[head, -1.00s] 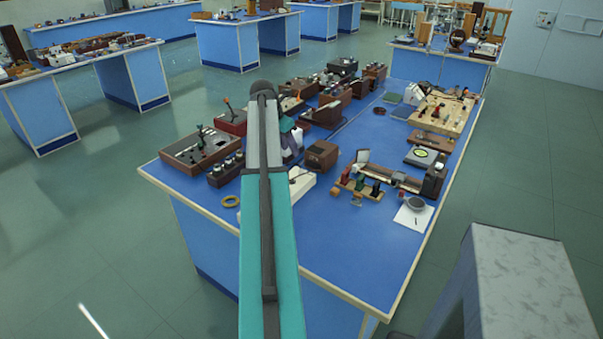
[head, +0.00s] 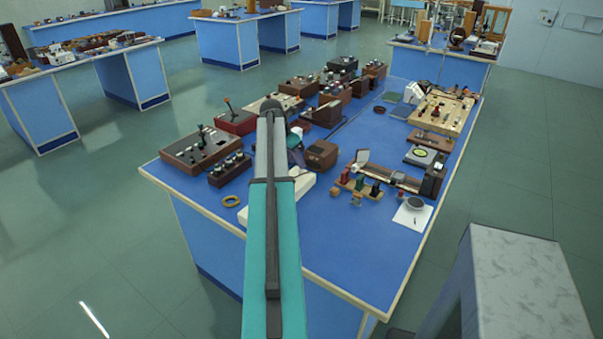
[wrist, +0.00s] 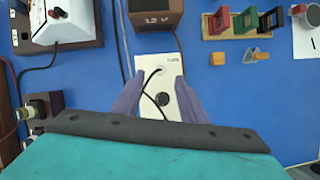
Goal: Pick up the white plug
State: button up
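A white box (wrist: 168,101) with a black round knob and a black cable lies below my gripper in the wrist view. A small pale piece at the cable's upper end (wrist: 159,71) looks like the white plug, but it is too small to be sure. My gripper (wrist: 160,77) is open, its two purple-grey fingers on either side of this piece and above the box. Nothing shows between the fingertips as held. In the head view the white box (head: 304,185) is partly hidden behind my arm, and the plug cannot be made out.
A brown 12 V box (wrist: 155,14) stands just beyond the white box. A wooden rack with coloured blocks (wrist: 244,24) is to its right. A white-topped device (wrist: 62,22) is at left.

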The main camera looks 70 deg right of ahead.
aim_at(300, 171)
jog(key=shift+p+x, duration=1)
jog(key=shift+x, duration=1.6)
jog(key=shift+s, duration=0.1)
jog(key=shift+c, duration=0.5)
jog(key=shift+r, duration=0.1)
grip_shut()
